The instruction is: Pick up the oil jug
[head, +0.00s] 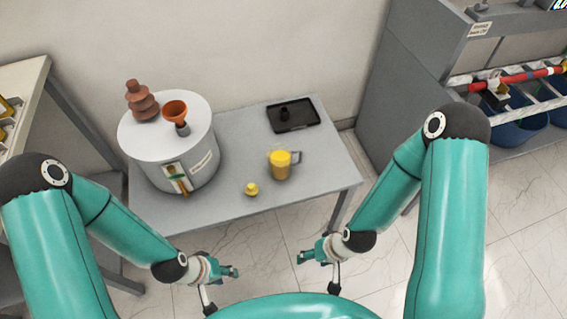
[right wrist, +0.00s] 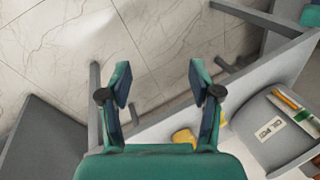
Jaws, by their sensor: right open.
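The oil jug (head: 281,166), a clear jug with yellow contents and a handle on its right, stands upright on the grey table (head: 235,203), right of the white transformer tank. My right gripper (head: 303,257) is in front of the table edge, below and apart from the jug. It is open and empty in the right wrist view (right wrist: 160,80). A yellow thing (right wrist: 184,137) shows there, partly hidden behind the gripper; I cannot tell if it is the jug. My left gripper (head: 235,271) is also in front of the table, apart from everything; its opening is unclear.
A small yellow object (head: 251,189) lies left of the jug. The white tank (head: 200,165) carries a brown bushing (head: 142,103) and an orange funnel (head: 174,110). A black tray (head: 294,117) lies at the back right. A grey shelf unit (head: 405,85) stands right of the table.

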